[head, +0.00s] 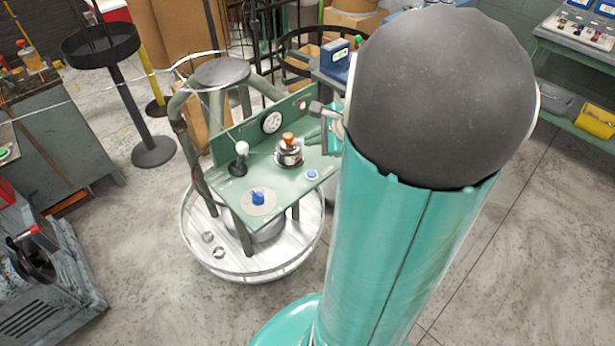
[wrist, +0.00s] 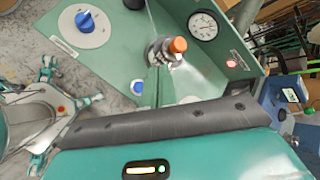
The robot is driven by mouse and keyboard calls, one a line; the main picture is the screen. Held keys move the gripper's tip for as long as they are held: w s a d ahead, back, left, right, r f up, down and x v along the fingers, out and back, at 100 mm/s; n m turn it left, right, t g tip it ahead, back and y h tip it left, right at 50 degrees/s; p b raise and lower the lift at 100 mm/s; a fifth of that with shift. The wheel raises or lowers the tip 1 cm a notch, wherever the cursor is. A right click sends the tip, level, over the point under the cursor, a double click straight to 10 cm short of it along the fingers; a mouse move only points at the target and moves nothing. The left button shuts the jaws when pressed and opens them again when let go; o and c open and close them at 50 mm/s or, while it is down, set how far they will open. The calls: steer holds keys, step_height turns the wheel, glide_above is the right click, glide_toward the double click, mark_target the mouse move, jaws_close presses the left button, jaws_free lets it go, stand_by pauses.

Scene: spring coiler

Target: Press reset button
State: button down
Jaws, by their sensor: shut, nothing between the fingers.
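The green spring coiler console (head: 225,190) stands in the middle of the head view. A blue push button (head: 312,174) sits near its front right corner; it also shows in the wrist view (wrist: 137,87). A small red button (wrist: 232,63) sits on the upright panel beside the gauge, also visible in the head view (head: 302,105). I cannot read which is marked reset.
An orange-topped knob (head: 288,150), a white-balled lever (head: 241,150), a blue dial (head: 258,197) and a gauge (head: 272,122) crowd the console. A round metal tray (head: 205,255) lies below.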

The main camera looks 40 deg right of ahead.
mark_target(316, 175)
steer(key=shift+d+f, duration=0.25)
steer(key=shift+d, duration=0.1)
steer(key=shift+s+d+f, duration=0.1)
steer(key=shift+f, duration=4.3)
steer(key=shift+f, duration=0.4)
